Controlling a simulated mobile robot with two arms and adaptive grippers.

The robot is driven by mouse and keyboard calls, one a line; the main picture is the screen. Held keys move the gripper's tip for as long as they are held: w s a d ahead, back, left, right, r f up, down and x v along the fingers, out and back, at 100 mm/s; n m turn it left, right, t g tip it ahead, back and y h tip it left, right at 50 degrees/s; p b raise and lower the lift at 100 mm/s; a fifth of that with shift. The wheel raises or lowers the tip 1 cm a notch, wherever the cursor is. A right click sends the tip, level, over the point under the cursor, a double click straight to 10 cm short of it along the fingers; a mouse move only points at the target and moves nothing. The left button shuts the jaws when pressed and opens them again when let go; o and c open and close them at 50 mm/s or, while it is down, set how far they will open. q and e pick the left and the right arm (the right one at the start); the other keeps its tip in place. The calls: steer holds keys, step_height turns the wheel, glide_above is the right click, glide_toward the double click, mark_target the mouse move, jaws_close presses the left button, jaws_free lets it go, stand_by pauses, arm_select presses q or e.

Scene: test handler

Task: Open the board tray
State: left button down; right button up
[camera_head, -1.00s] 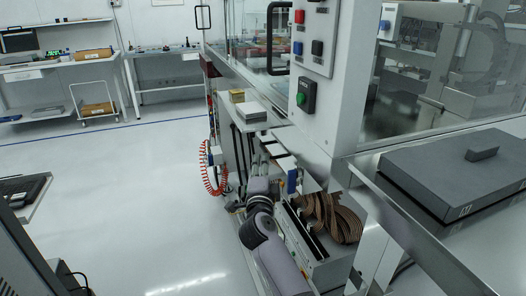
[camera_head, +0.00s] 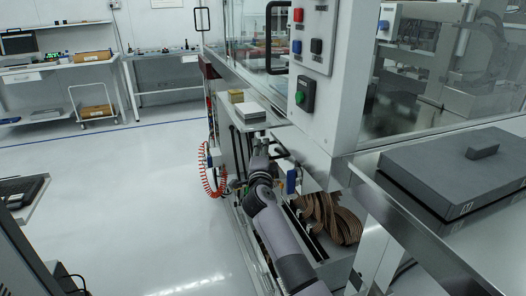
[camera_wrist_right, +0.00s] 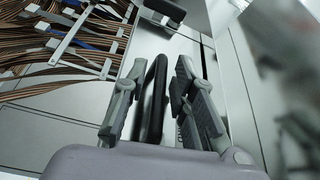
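The board tray cannot be told apart for certain. In the right wrist view a black bar handle (camera_wrist_right: 153,100) stands on a grey metal panel (camera_wrist_right: 60,125). My right gripper (camera_wrist_right: 160,64) is open with one finger on each side of this handle. The left finger is close to the bar, and a wider gap shows at the right finger; I cannot tell whether either touches. In the head view my right gripper (camera_head: 259,150) is at the machine's lower front, small and partly hidden by its own arm. My left gripper is not in view.
Brown ribbon cables (camera_head: 338,218) hang in the open lower bay, and also show in the wrist view (camera_wrist_right: 60,50). A second black handle (camera_wrist_right: 165,10) is farther off. A red coiled hose (camera_head: 209,180) hangs left of the arm. The floor (camera_head: 110,190) at left is clear.

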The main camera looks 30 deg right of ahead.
jaws_close()
stand_by(0.6)
